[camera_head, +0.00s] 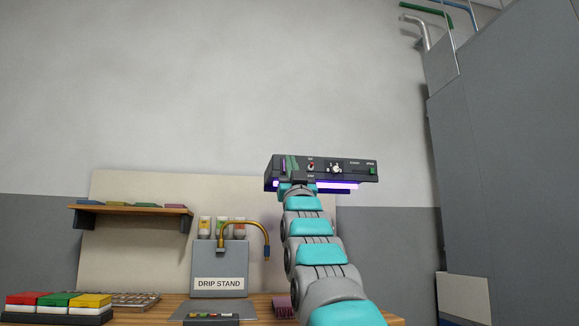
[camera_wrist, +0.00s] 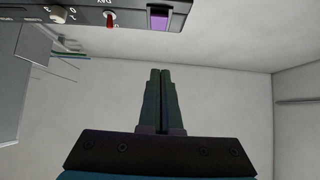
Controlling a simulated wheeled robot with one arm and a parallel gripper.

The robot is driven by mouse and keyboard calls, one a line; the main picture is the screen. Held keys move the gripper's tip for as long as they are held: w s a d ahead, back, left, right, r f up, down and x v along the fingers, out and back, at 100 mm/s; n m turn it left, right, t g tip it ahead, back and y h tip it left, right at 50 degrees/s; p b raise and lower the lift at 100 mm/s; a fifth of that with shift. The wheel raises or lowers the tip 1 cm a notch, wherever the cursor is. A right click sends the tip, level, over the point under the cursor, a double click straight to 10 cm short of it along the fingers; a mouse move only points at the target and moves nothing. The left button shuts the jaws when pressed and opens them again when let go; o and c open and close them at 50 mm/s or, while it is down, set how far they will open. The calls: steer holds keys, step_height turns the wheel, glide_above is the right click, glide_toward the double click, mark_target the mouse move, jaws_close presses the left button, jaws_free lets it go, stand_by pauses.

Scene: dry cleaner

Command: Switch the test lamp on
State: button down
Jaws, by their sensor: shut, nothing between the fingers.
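The test lamp (camera_head: 352,173) is a long dark box against the wall above the bench. A violet strip (camera_head: 335,186) glows along its underside. Its front carries a small red toggle switch (camera_head: 311,166) and a pale knob (camera_head: 336,168). In the wrist view the lamp's panel (camera_wrist: 85,13) crosses the top, upside down, with the red toggle (camera_wrist: 109,21), the knob (camera_wrist: 58,14) and a purple window (camera_wrist: 158,21). My gripper (camera_wrist: 160,72) is shut and empty. Its tips show below the window, to the right of the toggle, with a visible gap. The toggle's exact position is hard to tell.
A wooden bench (camera_head: 155,308) below holds a grey drip stand (camera_head: 219,262), a brass spout (camera_head: 262,232) and red, green and yellow blocks (camera_head: 58,300). A wooden shelf (camera_head: 130,209) hangs at left. A tall grey cabinet (camera_head: 500,160) stands at right. The wall above is clear.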

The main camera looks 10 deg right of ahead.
steer(key=s+r+v, duration=0.1)
steer(key=v, duration=0.5)
steer(key=shift+b, duration=0.4)
steer(key=shift+s+f, duration=0.15)
steer(key=shift+s, duration=0.05)
